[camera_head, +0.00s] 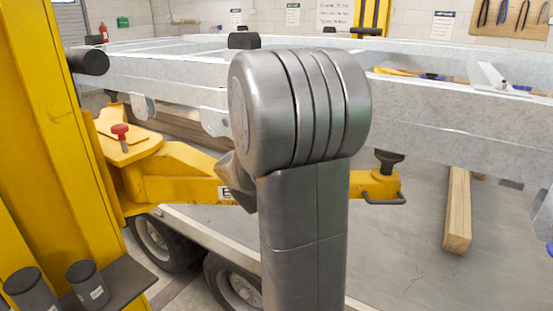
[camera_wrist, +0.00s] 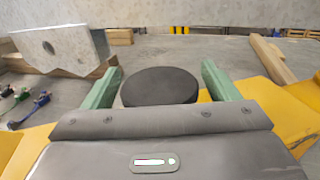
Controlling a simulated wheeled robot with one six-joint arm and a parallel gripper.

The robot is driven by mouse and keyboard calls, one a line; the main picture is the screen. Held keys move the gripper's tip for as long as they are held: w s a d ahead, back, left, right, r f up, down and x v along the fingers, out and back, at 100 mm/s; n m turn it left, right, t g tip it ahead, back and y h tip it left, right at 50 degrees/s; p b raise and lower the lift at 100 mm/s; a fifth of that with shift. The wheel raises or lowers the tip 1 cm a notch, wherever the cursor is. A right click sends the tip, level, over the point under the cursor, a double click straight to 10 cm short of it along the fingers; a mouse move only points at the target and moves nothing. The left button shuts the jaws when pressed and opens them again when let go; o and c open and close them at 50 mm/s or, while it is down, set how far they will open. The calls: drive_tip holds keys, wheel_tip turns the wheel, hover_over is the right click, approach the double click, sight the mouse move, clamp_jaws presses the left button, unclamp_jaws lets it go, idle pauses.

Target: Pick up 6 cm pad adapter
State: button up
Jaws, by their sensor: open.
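In the wrist view my gripper (camera_wrist: 160,88) has its two green fingers apart. A dark round disc (camera_wrist: 160,84) shows between them, with yellow steel around and below. I cannot tell whether the fingers touch it, or whether it is the 6 cm pad adapter. In the head view two dark cylinders with small labels, the left one (camera_head: 27,289) and the right one (camera_head: 88,283), stand on the dark shelf (camera_head: 120,285) of the yellow post. A dark round pad (camera_head: 389,157) sits on the yellow lift arm (camera_head: 175,170). My grey arm hides the gripper there.
The galvanised trailer frame (camera_head: 450,115) spans the view behind my arm. A red-knobbed pin (camera_head: 120,131) stands on the lift arm. A wooden beam (camera_head: 457,212) lies on the floor at right. In the wrist view a metal plate (camera_wrist: 62,50) and straps (camera_wrist: 30,105) are at left.

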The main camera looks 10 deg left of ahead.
drive_tip(key=shift+c, duration=0.2)
drive_tip(key=c, duration=1.1)
drive_tip(key=shift+c, duration=1.3)
drive_tip(key=shift+r, duration=0.15)
